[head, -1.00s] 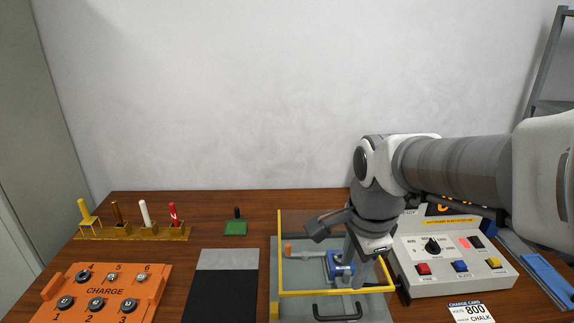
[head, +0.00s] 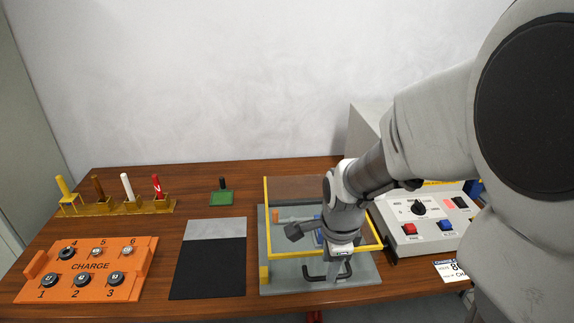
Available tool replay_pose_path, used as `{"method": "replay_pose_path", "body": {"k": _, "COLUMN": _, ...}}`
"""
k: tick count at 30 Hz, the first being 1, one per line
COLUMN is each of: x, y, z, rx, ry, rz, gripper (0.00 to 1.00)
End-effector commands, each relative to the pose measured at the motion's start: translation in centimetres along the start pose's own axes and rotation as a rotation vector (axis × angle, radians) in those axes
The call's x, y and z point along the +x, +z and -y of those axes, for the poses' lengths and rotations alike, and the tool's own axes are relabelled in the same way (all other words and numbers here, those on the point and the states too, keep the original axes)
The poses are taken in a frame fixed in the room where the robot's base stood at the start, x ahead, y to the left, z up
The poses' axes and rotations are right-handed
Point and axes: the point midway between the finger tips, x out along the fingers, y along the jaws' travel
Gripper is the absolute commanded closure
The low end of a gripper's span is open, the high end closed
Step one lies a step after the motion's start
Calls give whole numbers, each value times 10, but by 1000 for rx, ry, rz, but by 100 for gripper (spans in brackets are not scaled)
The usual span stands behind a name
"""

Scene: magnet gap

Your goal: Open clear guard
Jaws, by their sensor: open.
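The clear guard (head: 266,222) is a see-through box with yellow edges over a grey base plate (head: 275,286). It looks closed. A black handle (head: 313,277) sticks out at its front. My gripper (head: 335,272) is open and points down at the handle, with its fingers close to it. I cannot tell whether they touch the handle. Inside the guard, an orange-tipped part (head: 277,215) and a blue part (head: 318,238) show, partly hidden by my wrist.
An orange charge block (head: 90,266) and a black and grey mat (head: 208,268) lie to the left. Several coloured rods stand in a yellow rack (head: 130,207) behind. A green pad (head: 222,198) lies near the middle. A control box (head: 415,238) with buttons stands to the right.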

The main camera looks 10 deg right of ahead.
Motion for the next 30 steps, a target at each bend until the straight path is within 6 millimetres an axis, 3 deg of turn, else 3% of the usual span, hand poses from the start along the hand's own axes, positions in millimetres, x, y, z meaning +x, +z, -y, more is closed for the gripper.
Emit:
{"method": "replay_pose_path", "body": {"k": 1, "x": 12, "y": 0, "z": -1, "rx": 1, "ry": 4, "rz": -1, "gripper": 55}}
{"method": "replay_pose_path", "body": {"k": 6, "x": 31, "y": 0, "z": -1, "rx": 1, "ry": 2, "rz": 0, "gripper": 55}}
{"method": "replay_pose_path", "body": {"k": 18, "x": 38, "y": 0, "z": 0, "rx": 0, "ry": 0, "rz": 0, "gripper": 55}}
{"method": "replay_pose_path", "body": {"k": 19, "x": 38, "y": 0, "z": 0, "rx": 0, "ry": 0, "rz": 0, "gripper": 57}}
{"method": "replay_pose_path", "body": {"k": 26, "x": 37, "y": 0, "z": 0, "rx": 0, "ry": 0, "rz": 0, "gripper": 98}}
{"method": "replay_pose_path", "body": {"k": 30, "x": 37, "y": 0, "z": 0, "rx": 0, "ry": 0, "rz": 0, "gripper": 100}}
